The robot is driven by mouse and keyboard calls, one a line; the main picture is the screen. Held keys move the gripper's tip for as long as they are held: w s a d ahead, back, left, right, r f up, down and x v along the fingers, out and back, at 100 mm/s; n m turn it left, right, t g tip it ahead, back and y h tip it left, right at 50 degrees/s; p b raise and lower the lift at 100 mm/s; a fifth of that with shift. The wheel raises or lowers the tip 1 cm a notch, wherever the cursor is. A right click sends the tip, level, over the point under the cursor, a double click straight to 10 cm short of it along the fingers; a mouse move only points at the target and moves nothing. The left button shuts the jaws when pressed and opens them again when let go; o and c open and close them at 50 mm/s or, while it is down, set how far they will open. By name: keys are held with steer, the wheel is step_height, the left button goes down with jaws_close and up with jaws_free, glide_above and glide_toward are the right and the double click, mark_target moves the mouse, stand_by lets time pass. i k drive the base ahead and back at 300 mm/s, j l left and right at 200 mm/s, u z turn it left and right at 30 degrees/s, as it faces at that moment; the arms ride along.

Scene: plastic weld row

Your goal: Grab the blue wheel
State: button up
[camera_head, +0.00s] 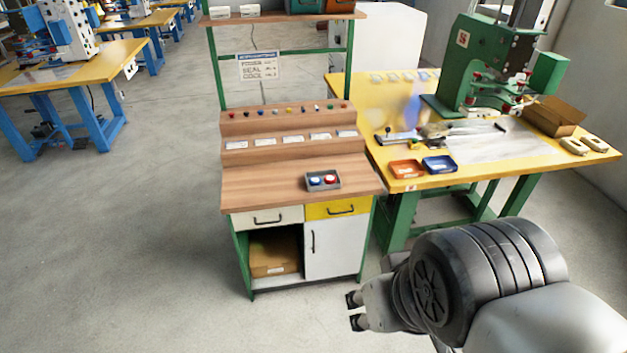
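A small blue round piece (315,181), which I take for the blue wheel, sits on the left side of a small grey tray (337,187). A red round piece (331,179) is beside it in the same tray. The tray lies on the wooden worktop (262,188), near its front right. My gripper (354,310) is in the lower middle of the view, low and in front of the bench. Its two dark fingertips are apart with nothing between them. It is well away from the blue piece.
Small coloured pieces (289,110) line the bench's upper step. Green posts (216,70) carry a shelf above. Drawers (264,217) are below. At right, a yellow table (403,183) holds an orange tray (406,169), a blue tray (439,164) and a green machine (483,60). Floor at left is clear.

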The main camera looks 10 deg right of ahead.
mark_target(315, 180)
steer(key=i+j+z, duration=0.35)
steer(key=i+j, duration=0.3)
steer(key=i, duration=0.35)
steer(key=i+j+z, duration=0.3)
steer(key=i+j, duration=0.6)
